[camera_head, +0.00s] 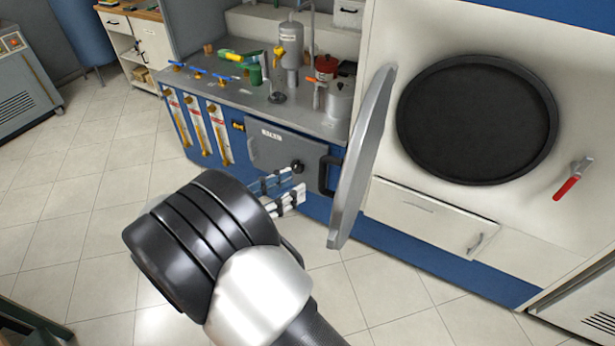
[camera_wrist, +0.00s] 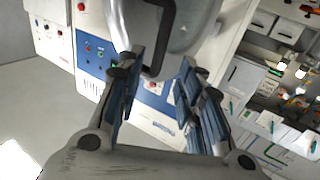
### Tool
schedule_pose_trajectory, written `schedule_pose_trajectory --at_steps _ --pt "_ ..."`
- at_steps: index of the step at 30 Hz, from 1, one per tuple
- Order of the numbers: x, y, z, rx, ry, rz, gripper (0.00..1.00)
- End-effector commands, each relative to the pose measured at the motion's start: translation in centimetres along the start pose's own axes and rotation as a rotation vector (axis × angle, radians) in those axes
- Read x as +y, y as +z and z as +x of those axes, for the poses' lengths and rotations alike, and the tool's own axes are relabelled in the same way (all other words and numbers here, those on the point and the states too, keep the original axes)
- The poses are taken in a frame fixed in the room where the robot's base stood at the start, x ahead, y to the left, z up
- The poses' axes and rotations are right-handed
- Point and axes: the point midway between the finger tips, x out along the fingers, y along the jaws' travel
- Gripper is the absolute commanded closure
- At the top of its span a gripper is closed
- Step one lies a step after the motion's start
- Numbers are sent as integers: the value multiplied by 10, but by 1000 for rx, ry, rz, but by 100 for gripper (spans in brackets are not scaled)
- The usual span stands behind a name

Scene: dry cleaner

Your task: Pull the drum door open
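The round grey drum door (camera_head: 362,155) stands swung out from the white machine front, seen nearly edge-on in the head view. The dark round drum opening (camera_head: 478,118) is uncovered to its right. The door's black handle (camera_head: 326,176) is on the door's left face; in the wrist view the handle (camera_wrist: 167,35) shows as a loop in front of the grey door (camera_wrist: 192,22). My gripper (camera_head: 284,188) is just left of the handle. In the wrist view my gripper (camera_wrist: 158,72) has its fingers spread, with the handle's lower end in the gap's line, nearer the left finger. Contact cannot be told.
A red-handled lever (camera_head: 568,184) sticks out right of the opening. A white drawer panel (camera_head: 430,215) is below it. A grey counter (camera_head: 240,95) with bottles and tools stands left of the door. The tiled floor (camera_head: 80,220) at left is clear.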

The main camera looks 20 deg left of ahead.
Motion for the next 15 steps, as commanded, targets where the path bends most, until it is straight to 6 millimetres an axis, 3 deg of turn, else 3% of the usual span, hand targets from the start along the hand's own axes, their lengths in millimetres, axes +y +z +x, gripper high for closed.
schedule_pose_trajectory --at_steps 6,15 --pt "0 0 -25 1 -1 -1 66" --pt "0 0 -28 0 1 -1 66"
